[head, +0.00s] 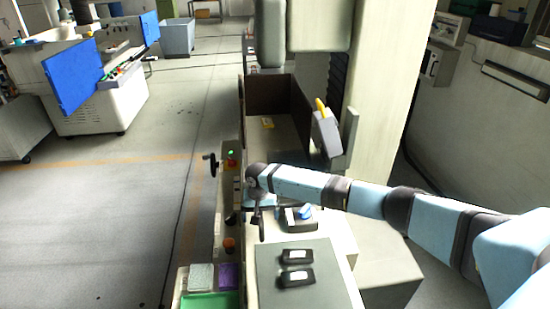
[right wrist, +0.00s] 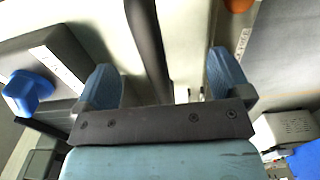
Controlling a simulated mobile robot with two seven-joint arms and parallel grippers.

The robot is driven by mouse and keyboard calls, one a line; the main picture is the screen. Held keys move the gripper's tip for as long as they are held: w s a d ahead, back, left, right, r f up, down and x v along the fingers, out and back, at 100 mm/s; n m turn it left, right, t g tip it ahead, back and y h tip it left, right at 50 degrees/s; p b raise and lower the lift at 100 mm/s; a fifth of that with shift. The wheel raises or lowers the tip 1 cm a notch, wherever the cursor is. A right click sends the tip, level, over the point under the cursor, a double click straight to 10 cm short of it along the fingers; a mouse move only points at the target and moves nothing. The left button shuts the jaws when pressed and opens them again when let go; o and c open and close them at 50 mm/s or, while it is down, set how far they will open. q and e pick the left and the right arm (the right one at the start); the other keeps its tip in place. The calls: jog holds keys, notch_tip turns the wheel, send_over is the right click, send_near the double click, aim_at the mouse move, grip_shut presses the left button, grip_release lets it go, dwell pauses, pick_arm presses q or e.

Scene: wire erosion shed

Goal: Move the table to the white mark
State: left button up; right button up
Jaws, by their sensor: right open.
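My right arm reaches in from the right in the head view, and my right gripper (head: 260,205) points down over the front of a beige machine. In the right wrist view its two blue fingers (right wrist: 165,82) are apart with nothing held between them. A dark bar (right wrist: 146,40) and a pale machine surface lie beyond them. A black handwheel (head: 211,163) sits on the machine's left side, left of my gripper and apart from it. Behind is a brown-walled tank (head: 275,97) with a light floor. I cannot make out for certain the table or the white mark. My left gripper is out of view.
A grey panel (head: 270,265) bears two black items. Small trays (head: 210,300) are at the front. The floor (head: 110,200) at left is clear.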

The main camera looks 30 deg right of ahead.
jog(key=shift+r, duration=0.1)
notch_tip(320, 180, up, 5)
jog(key=p, duration=0.6)
jog(key=shift+r, duration=1.4)
